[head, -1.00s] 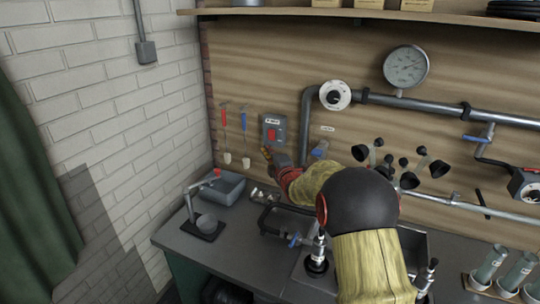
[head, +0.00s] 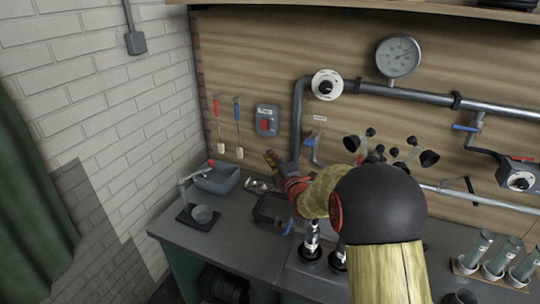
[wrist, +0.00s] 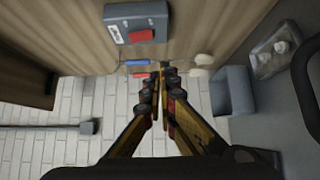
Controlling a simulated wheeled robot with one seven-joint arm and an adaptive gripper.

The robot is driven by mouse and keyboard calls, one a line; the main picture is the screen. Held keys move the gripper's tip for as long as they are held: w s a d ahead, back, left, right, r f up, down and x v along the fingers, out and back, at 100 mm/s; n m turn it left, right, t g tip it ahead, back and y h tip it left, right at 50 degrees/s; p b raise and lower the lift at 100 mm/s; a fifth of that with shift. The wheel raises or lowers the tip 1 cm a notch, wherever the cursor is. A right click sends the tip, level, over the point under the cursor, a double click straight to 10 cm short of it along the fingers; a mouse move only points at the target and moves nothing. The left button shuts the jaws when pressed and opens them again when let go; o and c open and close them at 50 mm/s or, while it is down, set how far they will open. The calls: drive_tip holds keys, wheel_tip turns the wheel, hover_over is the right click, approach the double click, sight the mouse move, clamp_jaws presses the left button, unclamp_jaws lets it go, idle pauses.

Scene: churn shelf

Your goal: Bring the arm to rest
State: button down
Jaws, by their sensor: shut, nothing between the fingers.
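My gripper (head: 270,158) is shut and empty in the head view, held in front of the wooden back wall above the counter. It sits below and beside the grey switch box (head: 267,121) with its red button, apart from it as far as I can see. In the wrist view my gripper (wrist: 160,78) shows its two fingers meeting at the tips with nothing between them. The switch box (wrist: 138,22) is above the fingertips there. My arm reaches from the lower right, and its black elbow hides part of the wall and counter.
Red and blue tools (head: 237,125) hang left of the switch box. A grey bin (head: 217,178) and a small stand (head: 199,215) are on the counter's left. Pipes with a gauge (head: 398,57) cross the wall. Tubes in a rack (head: 494,257) stand at right. A shelf (head: 400,8) runs above.

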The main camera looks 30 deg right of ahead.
drive_tip(key=s+a+r+m+g, duration=0.55)
drive_tip(key=s+a+m, duration=0.3)
drive_tip(key=s, duration=0.25)
drive_tip(key=s+a+f+m+g, duration=0.1)
drive_tip(key=s+a, duration=0.3)
drive_tip(key=s, duration=0.6)
drive_tip(key=s+a+f+m+g+y, duration=0.1)
drive_tip(key=s+a+m+g, duration=0.2)
drive_tip(key=s, duration=0.7)
drive_tip(key=s+a+f+m+g+y, duration=0.1)
drive_tip(key=s+a+f+m+g, duration=0.1)
drive_tip(key=s+a+m, duration=0.2)
drive_tip(key=s+a, duration=0.3)
drive_tip(key=s, duration=0.3)
drive_tip(key=shift+g, duration=0.35)
drive_tip(key=shift+s, duration=0.1)
